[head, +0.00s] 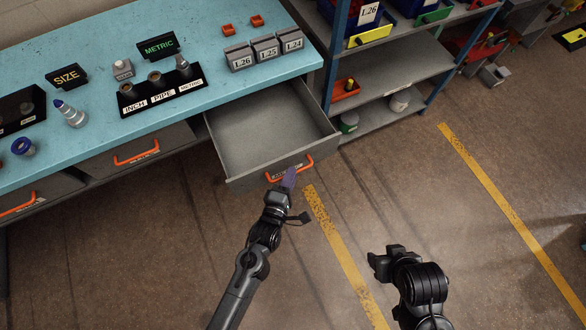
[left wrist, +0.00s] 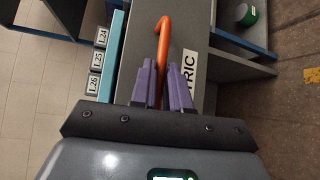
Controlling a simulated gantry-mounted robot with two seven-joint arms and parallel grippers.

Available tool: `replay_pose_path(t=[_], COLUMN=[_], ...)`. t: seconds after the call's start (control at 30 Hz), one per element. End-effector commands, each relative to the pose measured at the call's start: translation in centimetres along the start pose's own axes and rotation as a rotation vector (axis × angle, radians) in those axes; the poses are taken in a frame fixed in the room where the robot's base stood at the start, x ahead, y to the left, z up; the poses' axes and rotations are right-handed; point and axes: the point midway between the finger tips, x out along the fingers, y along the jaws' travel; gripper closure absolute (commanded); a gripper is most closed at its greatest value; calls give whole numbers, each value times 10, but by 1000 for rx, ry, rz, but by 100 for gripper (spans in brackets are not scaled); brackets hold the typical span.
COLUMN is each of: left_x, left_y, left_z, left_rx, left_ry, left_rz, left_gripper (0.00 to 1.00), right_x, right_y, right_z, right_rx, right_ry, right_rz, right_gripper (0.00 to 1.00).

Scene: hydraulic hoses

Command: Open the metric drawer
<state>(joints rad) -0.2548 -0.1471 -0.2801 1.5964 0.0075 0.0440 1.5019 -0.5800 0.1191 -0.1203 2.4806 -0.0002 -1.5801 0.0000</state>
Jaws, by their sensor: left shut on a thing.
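The metric drawer (head: 248,180) is pulled well out from under the blue workbench, and its grey inside looks empty. Its orange handle (head: 303,162) is on the front panel, and the handle also shows in the left wrist view (left wrist: 164,36). My left gripper (head: 289,178) has its purple fingers shut on the handle. In the left wrist view its fingers (left wrist: 160,72) lie on both sides of the handle and partly cover a white label ending in "TRIC". My right gripper (head: 378,263) hangs over the floor at the right, away from the drawer; its jaw opening is unclear.
The blue workbench (head: 215,55) carries a black INCH/PIPE/METRIC rack (head: 160,93) and grey labelled boxes (head: 265,50). Two shut drawers with orange handles sit further left. A shelf unit (head: 395,75) stands right of the open drawer. The floor in front is clear.

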Motion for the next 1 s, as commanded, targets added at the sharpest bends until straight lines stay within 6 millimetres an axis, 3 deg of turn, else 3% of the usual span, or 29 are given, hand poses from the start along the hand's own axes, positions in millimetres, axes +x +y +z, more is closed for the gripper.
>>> replay_pose_path(t=[0.27,0.3,0.43,0.77,1.0], left_x=[0,0,0,-2,-27], left_y=[0,0,0,0,0], left_z=[0,0,0,0,0], left_rx=[-1,-1,-1,-1,-2], left_ry=[0,0,0,0,1], left_rz=[0,0,0,-1,-4], left_gripper=[100,81,62,62,62], right_x=[0,0,0,0,-5], right_y=[-1,-1,-1,0,2], right_z=[0,0,0,0,-1], right_rx=[4,4,4,-1,-6], right_ry=[0,0,0,-1,-2], right_rz=[-3,-3,-3,1,5], right_gripper=[44,44,44,44,44])
